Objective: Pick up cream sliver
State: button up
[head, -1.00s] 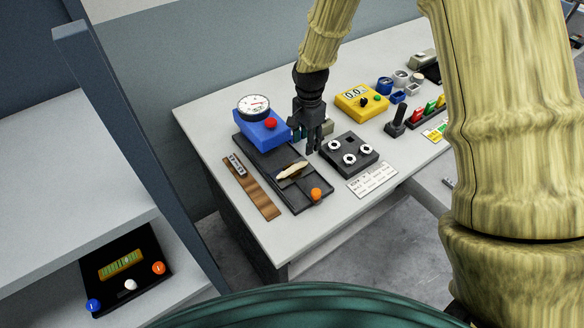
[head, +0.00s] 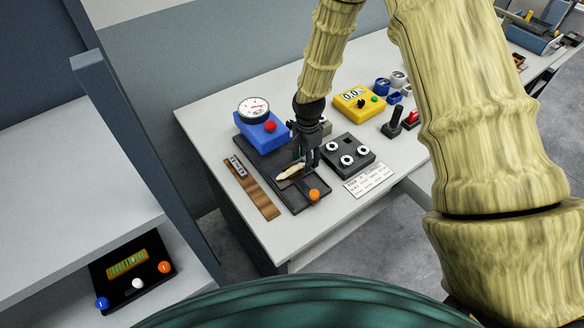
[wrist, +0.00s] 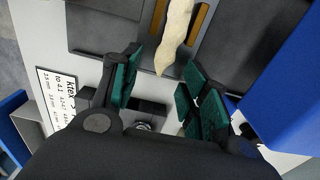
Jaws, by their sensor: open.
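The cream sliver (head: 291,172) lies on the black tray (head: 284,204) at the left part of the table. In the wrist view the sliver (wrist: 174,38) runs in from the top edge, and its pointed end lies between and just ahead of the fingertips. My gripper (head: 307,160) is above the tray, close to the sliver's right end. In the wrist view my gripper (wrist: 163,75) is open, with green pads on both fingers and nothing between them. The fingers do not touch the sliver there.
A blue gauge box (head: 261,134) stands behind the tray. A black box with white knobs (head: 347,152) is to the right, with a printed card (head: 368,180) before it. A wooden strip (head: 255,190) lies left. An orange knob (head: 314,194) is on the tray's front end.

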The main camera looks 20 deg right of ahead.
jog(key=shift+f, duration=0.4)
grip_shut()
jog(key=shift+r, duration=0.1)
